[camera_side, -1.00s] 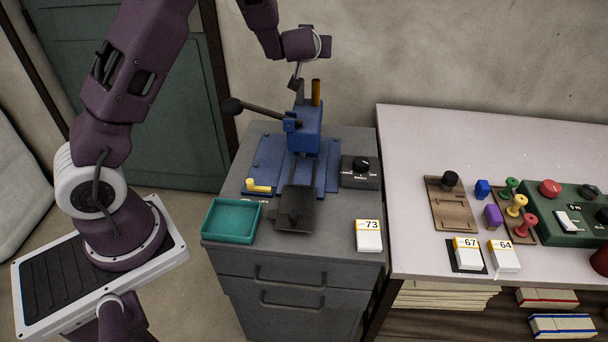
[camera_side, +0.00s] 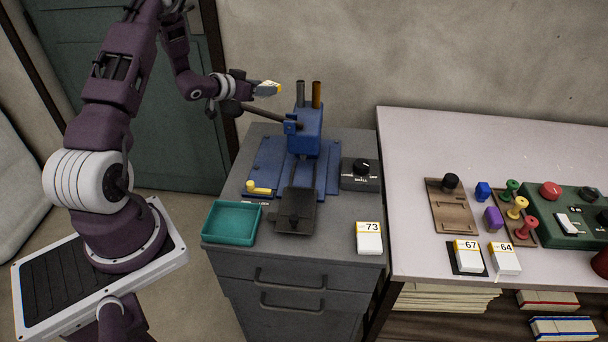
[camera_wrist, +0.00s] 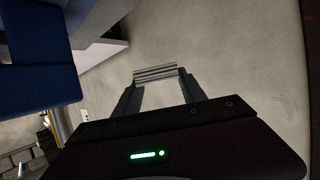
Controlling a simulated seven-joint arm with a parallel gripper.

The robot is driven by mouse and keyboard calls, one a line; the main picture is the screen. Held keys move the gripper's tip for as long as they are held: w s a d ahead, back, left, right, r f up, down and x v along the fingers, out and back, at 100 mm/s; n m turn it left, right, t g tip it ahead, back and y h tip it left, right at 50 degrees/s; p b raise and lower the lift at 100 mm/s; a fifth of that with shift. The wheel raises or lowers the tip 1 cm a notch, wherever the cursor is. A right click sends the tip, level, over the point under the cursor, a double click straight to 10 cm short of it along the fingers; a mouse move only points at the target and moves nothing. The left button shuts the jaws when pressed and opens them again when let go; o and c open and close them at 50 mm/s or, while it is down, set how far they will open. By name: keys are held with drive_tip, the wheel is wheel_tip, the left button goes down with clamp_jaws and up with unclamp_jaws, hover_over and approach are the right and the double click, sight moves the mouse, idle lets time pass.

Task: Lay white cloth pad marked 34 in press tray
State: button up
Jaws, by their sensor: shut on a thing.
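A teal tray (camera_side: 231,222) lies empty at the cabinet's front left corner.
A pad marked 73 (camera_side: 368,237) lies at the cabinet's front right. Pads marked 67 (camera_side: 467,254) and 64 (camera_side: 504,258) lie on the right table. The press's lever (camera_side: 262,114) sticks out left, below my gripper. A dial box (camera_side: 360,172) stands right of the press.

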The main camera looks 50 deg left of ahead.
sight(265, 149)
drive_tip(key=s+d+f+m+h, duration=0.2)
drive_tip(key=s+d+f+h, duration=0.15)
drive_tip(key=d, duration=0.25)
drive_tip(key=shift+y, duration=0.35)
drive_tip(key=f, duration=1)
drive_tip(key=shift+s+d+f, duration=0.15)
drive_tip(key=shift+s+d, duration=0.1)
drive_tip(key=shift+s, duration=0.1)
drive_tip(key=o, duration=1.3)
drive_tip(key=shift+f, duration=0.1)
drive_tip(key=shift+o, duration=0.2)
drive_tip(key=shift+s, duration=0.1)
drive_tip(key=v, duration=1.1)
drive_tip(key=shift+s, duration=0.45)
drive_tip(key=shift+c, duration=1.1)
